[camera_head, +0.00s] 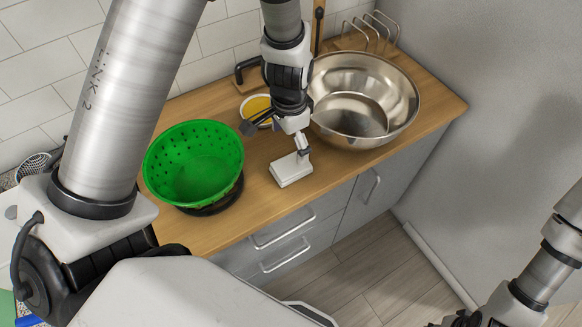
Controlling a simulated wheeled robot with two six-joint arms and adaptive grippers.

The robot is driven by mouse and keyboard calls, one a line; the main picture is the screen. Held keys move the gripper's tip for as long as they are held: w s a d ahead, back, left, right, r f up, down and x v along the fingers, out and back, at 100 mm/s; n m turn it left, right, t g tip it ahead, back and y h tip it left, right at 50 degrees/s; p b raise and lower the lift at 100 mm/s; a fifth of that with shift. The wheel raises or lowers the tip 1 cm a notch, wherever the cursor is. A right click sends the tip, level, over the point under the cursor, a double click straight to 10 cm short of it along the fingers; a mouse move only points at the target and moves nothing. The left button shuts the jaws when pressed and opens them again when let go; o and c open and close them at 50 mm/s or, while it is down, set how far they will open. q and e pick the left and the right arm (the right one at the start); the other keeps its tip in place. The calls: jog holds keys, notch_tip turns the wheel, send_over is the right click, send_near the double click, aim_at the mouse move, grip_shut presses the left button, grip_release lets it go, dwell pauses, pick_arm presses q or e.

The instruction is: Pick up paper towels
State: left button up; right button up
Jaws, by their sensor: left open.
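A small white box-shaped pack (291,171), which looks like the paper towels, lies on the wooden counter near its front edge. My left gripper (276,138) points down just behind it, with its fingers spread apart and nothing between them. The right finger overlaps the back edge of the pack in this view; I cannot tell whether they touch. Part of my right arm (545,272) shows at the lower right, over the floor. Dark parts at its end reach the bottom edge, and its fingers cannot be made out.
A green perforated basket (194,165) stands left of the pack on a dark round base. A large steel bowl (365,100) stands to the right. A small bowl with yellow contents (256,104) and a wire rack (375,30) are behind. The wooden counter (345,170) is clear right of the pack.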

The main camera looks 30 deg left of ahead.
aim_at(291, 165)
pick_arm(q)
notch_tip(291, 165, down, 3)
jog(key=shift+b, duration=0.85)
jog(key=shift+w+a+f, duration=0.15)
jog(key=shift+w+f, duration=0.15)
jog(key=shift+f, duration=0.2)
jog(key=shift+w+a+f, duration=0.1)
jog(key=shift+w+f, duration=0.15)
jog(key=shift+f, duration=0.2)
jog(key=f+p, duration=0.1)
jog(key=f, duration=0.2)
jog(key=shift+s+d+f+p, duration=0.1)
jog(key=shift+s+d+p, duration=0.1)
jog(key=shift+s+p, duration=0.2)
jog(key=f, duration=0.2)
jog(key=shift+w+f, duration=0.2)
jog(key=shift+f, duration=0.1)
jog(key=shift+w+a+f, duration=0.1)
jog(key=shift+w+f, duration=0.05)
jog(key=shift+w, duration=0.05)
jog(key=shift+s, duration=0.25)
jog(key=c, duration=1)
jog(key=shift+w, duration=0.1)
jog(key=shift+c, duration=0.3)
pick_arm(e)
jog(key=shift+w+a+f, duration=0.1)
jog(key=shift+w+f, duration=0.2)
jog(key=shift+f, duration=0.5)
